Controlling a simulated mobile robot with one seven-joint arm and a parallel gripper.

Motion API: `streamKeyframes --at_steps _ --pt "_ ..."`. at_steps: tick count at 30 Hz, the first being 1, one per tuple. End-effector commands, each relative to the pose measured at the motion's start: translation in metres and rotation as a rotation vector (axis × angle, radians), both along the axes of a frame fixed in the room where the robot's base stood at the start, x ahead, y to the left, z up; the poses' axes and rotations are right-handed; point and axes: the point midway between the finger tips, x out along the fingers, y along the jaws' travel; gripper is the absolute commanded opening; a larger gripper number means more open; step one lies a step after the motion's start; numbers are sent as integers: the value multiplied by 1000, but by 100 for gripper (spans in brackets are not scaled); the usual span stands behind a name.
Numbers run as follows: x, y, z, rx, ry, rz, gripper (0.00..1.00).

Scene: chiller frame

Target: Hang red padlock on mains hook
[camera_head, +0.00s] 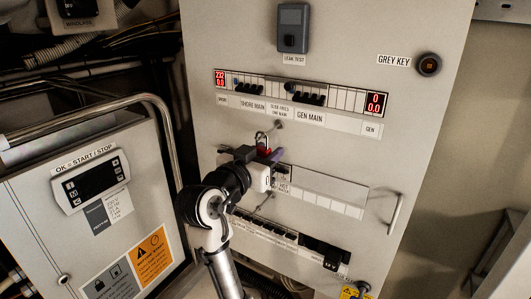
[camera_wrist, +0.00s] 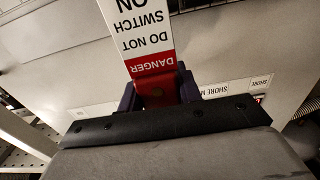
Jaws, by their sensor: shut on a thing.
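The red padlock (camera_head: 264,151) is held between the purple fingers of my gripper (camera_head: 262,154), in front of the panel. Its metal shackle (camera_head: 261,137) points up, below the breaker row's labels. In the wrist view the red padlock body (camera_wrist: 157,92) sits between both fingers, with a white and red tag (camera_wrist: 147,28) reading "DANGER DO NOT SWITCH ON" beyond it. A small grey fitting, perhaps the mains hook (camera_head: 279,126), is on the panel just right of and above the shackle. I cannot tell whether the shackle touches it.
The panel (camera_head: 330,35) carries an upper breaker row (camera_head: 300,94) and a lower row (camera_head: 265,226). A handle (camera_head: 396,213) projects at lower right. A metal rail (camera_head: 165,125) and a control box (camera_head: 90,180) stand to the left of my arm.

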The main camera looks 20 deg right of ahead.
Motion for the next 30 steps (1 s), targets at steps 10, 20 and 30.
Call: streamKeyframes --at_steps 10,20,30 --pt "0 0 0 -1 -1 0 60" --pt "-2 4 0 0 -1 1 60" --pt "-41 55 -2 0 -5 6 60"
